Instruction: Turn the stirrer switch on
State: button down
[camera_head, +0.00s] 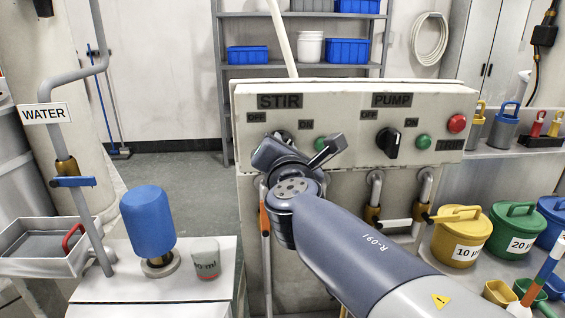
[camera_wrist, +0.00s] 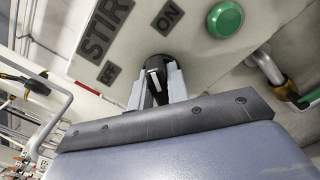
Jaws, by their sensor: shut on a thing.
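The stirrer switch is a black knob with a pale pointer mark (camera_wrist: 155,74) in the wrist view, below the STIR plate (camera_wrist: 104,26), between the OFF label (camera_wrist: 108,72) and the ON label (camera_wrist: 168,16). My gripper (camera_wrist: 158,84) is shut on this knob, one finger on each side. Which label the pointer faces I cannot tell for sure. In the head view my gripper (camera_head: 283,156) covers the knob, under the STIR plate (camera_head: 280,101) on the pale control panel (camera_head: 345,99).
Right of the stirrer switch are a green button (camera_head: 321,144), the PUMP knob (camera_head: 388,143), another green button (camera_head: 423,141) and a red button (camera_head: 457,123). Pipes with valves hang below the panel.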

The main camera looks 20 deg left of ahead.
jog(key=m+b, duration=0.4)
jog(key=shift+d+f+m, duration=0.1)
jog(key=shift+f+m, duration=0.05)
jog(key=shift+m, duration=0.25)
dwell(0.4)
jog(key=c, duration=1.4)
grip_release()
jog(key=shift+o, duration=0.2)
jog(key=shift+s, duration=0.1)
jog(key=b+v, duration=0.1)
jog(key=v, duration=0.9)
jog(key=shift+s+d, duration=0.15)
jog(key=shift+s, duration=0.1)
